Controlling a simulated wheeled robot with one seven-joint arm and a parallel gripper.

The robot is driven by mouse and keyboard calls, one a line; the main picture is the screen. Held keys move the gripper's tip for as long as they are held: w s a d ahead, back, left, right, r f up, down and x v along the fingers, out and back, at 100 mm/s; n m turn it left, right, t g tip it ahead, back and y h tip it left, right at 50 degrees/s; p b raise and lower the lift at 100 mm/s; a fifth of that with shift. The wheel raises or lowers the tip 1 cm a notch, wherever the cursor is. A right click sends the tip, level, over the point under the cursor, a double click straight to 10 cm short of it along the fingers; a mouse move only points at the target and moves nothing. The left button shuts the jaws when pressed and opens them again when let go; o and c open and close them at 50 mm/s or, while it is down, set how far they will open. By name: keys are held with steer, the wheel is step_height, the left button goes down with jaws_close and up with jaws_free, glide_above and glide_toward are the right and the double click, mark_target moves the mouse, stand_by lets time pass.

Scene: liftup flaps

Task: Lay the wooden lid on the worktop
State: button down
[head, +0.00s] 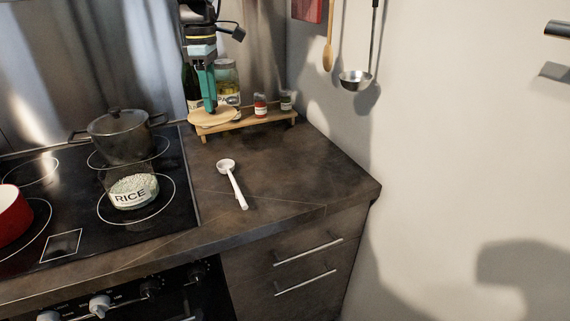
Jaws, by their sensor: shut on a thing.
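The wooden lid (212,117) is a round, pale wooden disc in the head view, above the left part of the worktop's back. My gripper (210,107) points down onto it and is shut on it, seemingly at its top. The lid overlaps the left end of a low wooden rack in the picture; I cannot tell whether they touch. The dark brown worktop (290,180) lies to the right of the hob, with a bare stretch at its right and front.
A white measuring spoon (234,184) lies on the worktop. The wooden rack (262,122) holds small jars; a bottle and a larger jar (226,78) stand behind. A rice jar (133,191) and a grey pot (119,135) are on the hob. A ladle (356,80) hangs at right.

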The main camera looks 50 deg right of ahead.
steer(key=s+d+f+b, duration=0.1)
steer(key=s+d+f, duration=0.1)
steer(key=s+d, duration=0.4)
steer(key=s+d+f, duration=0.3)
steer(key=s+d, duration=0.3)
steer(key=d, duration=0.1)
steer(key=f, duration=0.3)
steer(key=f+p, duration=0.1)
steer(key=f, duration=0.2)
steer(key=f+p, duration=0.1)
steer(key=f, duration=0.2)
steer(key=shift+s+f, duration=0.25)
steer(key=shift+f, duration=0.1)
steer(key=shift+c, duration=2.4)
jaws_free()
steer(key=shift+a, duration=0.1)
